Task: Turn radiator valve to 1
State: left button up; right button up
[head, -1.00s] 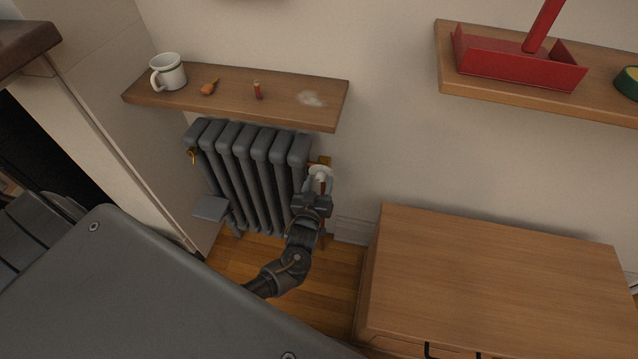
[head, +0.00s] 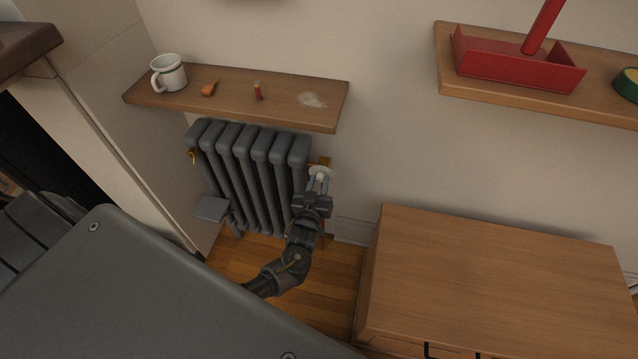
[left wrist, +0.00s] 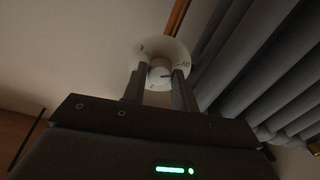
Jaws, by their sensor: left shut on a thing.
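The radiator valve has a white round dial (head: 321,172) at the right end of the grey radiator (head: 250,160), below the wooden shelf. In the left wrist view the dial (left wrist: 177,50) has small dark marks around its face, too small to read surely. My right gripper is not in view.
A wooden cabinet (head: 490,275) stands to the right. A red tray (head: 515,62) sits on the upper right shelf.

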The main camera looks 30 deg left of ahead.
pick_arm(q)
jog(key=m+p, duration=0.1)
jog(key=m, duration=0.2)
jog(key=shift+r+m+p, duration=0.1)
jog(key=shift+m+p, duration=0.3)
jog(key=shift+m, duration=0.5)
jog(key=m+p, duration=0.1)
jog(key=m, duration=0.2)
jog(key=shift+p, duration=0.3)
jog(key=shift+m+p, duration=0.4)
jog(key=shift+m, duration=1.1)
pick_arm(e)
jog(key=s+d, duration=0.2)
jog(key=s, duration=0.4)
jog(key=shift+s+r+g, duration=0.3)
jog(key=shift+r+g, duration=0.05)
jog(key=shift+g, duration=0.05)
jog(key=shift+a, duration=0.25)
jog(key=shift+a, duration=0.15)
pick_arm(q)
jog(key=o, duration=1)
jog(key=shift+c, duration=0.2)
